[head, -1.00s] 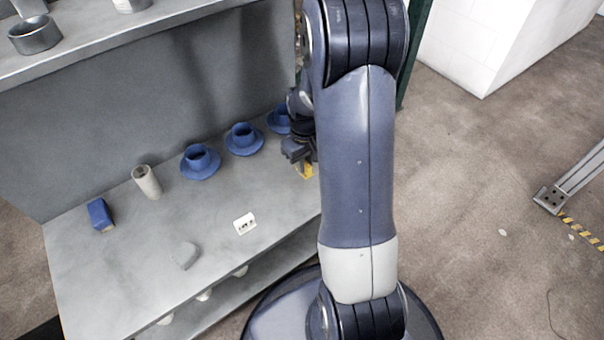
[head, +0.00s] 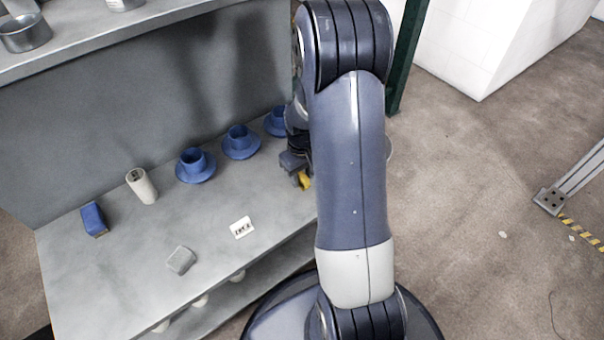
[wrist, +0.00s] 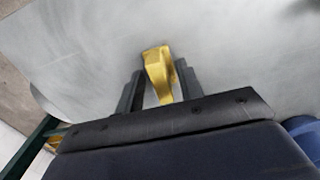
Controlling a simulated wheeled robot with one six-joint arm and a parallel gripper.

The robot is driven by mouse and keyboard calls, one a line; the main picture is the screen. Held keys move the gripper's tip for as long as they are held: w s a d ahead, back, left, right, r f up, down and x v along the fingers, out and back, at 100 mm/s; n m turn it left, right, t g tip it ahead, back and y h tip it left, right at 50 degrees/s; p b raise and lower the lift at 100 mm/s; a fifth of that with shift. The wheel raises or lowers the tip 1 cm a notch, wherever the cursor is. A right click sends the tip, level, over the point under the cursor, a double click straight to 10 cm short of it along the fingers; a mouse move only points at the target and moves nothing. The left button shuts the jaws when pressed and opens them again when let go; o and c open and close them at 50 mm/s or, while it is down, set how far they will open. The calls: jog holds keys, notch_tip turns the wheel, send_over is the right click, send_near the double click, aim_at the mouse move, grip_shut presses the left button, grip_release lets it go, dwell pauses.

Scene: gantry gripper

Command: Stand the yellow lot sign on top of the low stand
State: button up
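The yellow lot sign (wrist: 157,75) sits between the two fingers of my gripper (wrist: 160,88) in the wrist view. The fingers lie close against both its sides, and the gripper looks shut on it. In the head view the sign (head: 305,181) is a small yellow patch just below my gripper (head: 296,170), partly hidden by my arm. I cannot tell whether it touches the grey shelf (head: 130,285). I cannot pick out the low stand for certain; a small grey block (head: 181,260) lies near the shelf's front.
Several blue cups on saucers (head: 195,165) stand along the back of the shelf. A beige cylinder (head: 142,187), a blue block (head: 94,219) and a white marked piece (head: 242,228) are also on it. An upper shelf (head: 130,32) overhangs at the back left.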

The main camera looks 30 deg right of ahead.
aim_at(302, 174)
notch_tip(302, 174, up, 12)
jog(key=p, duration=0.4)
jog(key=shift+r, duration=0.2)
